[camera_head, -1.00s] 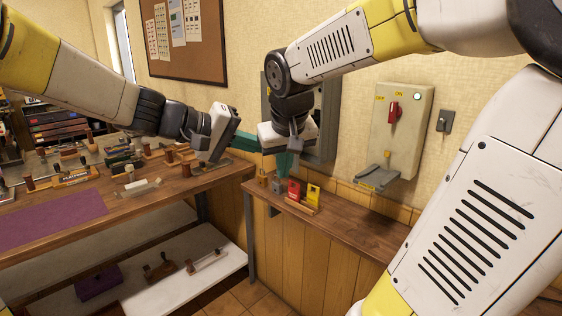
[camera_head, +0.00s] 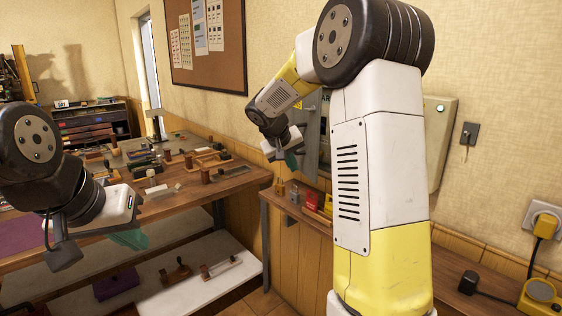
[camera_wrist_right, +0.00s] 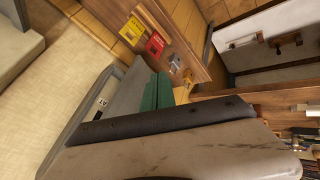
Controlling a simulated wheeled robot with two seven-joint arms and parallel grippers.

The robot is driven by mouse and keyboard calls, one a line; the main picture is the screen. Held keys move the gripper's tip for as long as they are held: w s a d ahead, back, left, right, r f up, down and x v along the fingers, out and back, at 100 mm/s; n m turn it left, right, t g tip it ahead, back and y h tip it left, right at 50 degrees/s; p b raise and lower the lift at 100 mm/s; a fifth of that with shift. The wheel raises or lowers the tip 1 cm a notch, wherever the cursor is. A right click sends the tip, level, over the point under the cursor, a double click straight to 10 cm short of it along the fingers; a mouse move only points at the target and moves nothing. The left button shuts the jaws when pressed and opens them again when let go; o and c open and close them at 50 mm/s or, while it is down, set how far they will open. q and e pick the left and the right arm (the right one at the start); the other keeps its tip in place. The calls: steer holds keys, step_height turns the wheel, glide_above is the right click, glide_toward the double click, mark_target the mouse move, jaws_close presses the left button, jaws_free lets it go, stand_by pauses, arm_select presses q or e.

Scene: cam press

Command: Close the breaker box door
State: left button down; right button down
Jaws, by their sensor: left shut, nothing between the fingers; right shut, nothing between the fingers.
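The grey breaker box (camera_head: 312,128) is on the wall behind my right arm, which hides much of it. Part of a dark label and a yellow patch show on it; how far its door stands open I cannot tell. In the right wrist view a grey panel edge (camera_wrist_right: 122,97) with a small white label lies just beside the fingers. My right gripper (camera_head: 291,160) is shut and empty, in front of the box; its green fingers (camera_wrist_right: 156,92) show in the wrist view, and contact cannot be told. My left gripper (camera_head: 130,238) is shut and empty at lower left, away from the box.
A narrow wooden shelf (camera_head: 470,262) runs below the box, with red and yellow blocks (camera_head: 312,199) on it. A pale switch panel (camera_head: 440,140) is on the wall to the right, partly behind my arm. A workbench (camera_head: 190,190) with tools stands left.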

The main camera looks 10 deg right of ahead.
steer(key=shift+w+d+f, duration=0.55)
steer(key=shift+d+f, duration=0.2)
steer(key=shift+d, duration=0.3)
steer(key=shift+w+d+f, duration=0.5)
steer(key=shift+d+f, duration=0.25)
steer(key=shift+d, duration=0.25)
steer(key=shift+w+d+f, duration=0.55)
steer(key=shift+d+f, duration=0.2)
steer(key=shift+d, duration=0.3)
steer(key=w+d, duration=0.1)
steer(key=d, duration=0.5)
steer(key=shift+d, duration=0.15)
